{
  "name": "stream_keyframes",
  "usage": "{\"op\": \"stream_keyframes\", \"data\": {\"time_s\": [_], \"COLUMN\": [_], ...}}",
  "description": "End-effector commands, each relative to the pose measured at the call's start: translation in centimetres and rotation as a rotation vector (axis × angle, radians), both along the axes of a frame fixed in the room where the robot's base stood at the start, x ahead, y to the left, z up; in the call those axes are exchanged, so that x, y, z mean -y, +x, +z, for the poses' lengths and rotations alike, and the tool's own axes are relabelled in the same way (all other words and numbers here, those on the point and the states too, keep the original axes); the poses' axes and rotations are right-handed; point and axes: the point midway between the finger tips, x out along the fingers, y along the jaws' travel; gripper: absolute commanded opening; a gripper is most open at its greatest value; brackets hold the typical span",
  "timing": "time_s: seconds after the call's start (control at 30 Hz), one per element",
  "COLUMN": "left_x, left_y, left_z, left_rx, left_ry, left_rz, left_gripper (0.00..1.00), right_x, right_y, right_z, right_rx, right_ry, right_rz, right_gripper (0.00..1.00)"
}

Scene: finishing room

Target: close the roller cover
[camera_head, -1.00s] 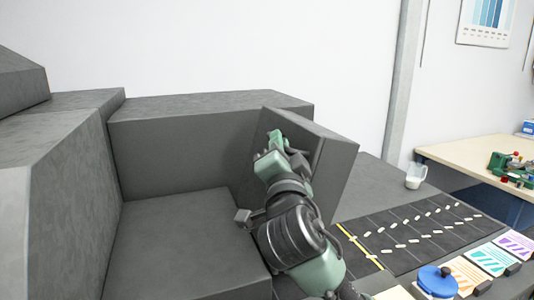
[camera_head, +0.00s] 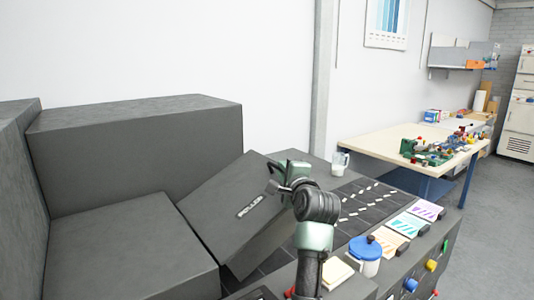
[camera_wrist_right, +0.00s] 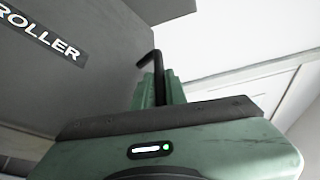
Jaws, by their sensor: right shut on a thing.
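The roller cover (camera_head: 222,205) is a dark grey panel that stands tilted at the middle of the machine in the head view. A label on its face reads ROLLER in the right wrist view (camera_wrist_right: 38,35). My right gripper (camera_head: 277,180) is at the cover's upper right edge. It is shut on the cover's handle, a thin black bent bar (camera_wrist_right: 152,62) that shows at the fingers in the right wrist view. The fingers hide part of the handle. My left gripper is not in view.
A dark bed with pale strips (camera_head: 358,203) lies right of the cover. A clear jug (camera_head: 340,163), a blue-lidded pot (camera_head: 365,255) and coloured cards (camera_head: 410,224) stand on the machine top. A workbench (camera_head: 390,143) stands beyond, with open floor to its right.

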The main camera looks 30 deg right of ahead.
Motion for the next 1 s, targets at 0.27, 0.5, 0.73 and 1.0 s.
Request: {"op": "stream_keyframes", "data": {"time_s": [0.27, 0.5, 0.73, 1.0], "left_x": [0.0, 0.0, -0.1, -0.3], "left_y": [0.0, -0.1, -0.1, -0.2], "left_z": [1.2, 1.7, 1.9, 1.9], "left_rx": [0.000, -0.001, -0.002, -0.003], "left_ry": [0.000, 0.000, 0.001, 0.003], "left_rz": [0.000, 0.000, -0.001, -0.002], "left_gripper": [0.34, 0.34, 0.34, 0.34], "right_x": [2.8, 3.8, 4.1, 4.2], "right_y": [0.2, 0.2, 0.2, 0.2], "right_z": [-5.8, -9.3, -11.0, -11.5], "right_rx": [-0.011, -0.013, -0.014, -0.016], "right_ry": [0.233, 0.362, 0.421, 0.440], "right_rz": [0.001, 0.002, 0.001, 0.002], "right_gripper": [0.00, 0.00, 0.00, 0.00]}}
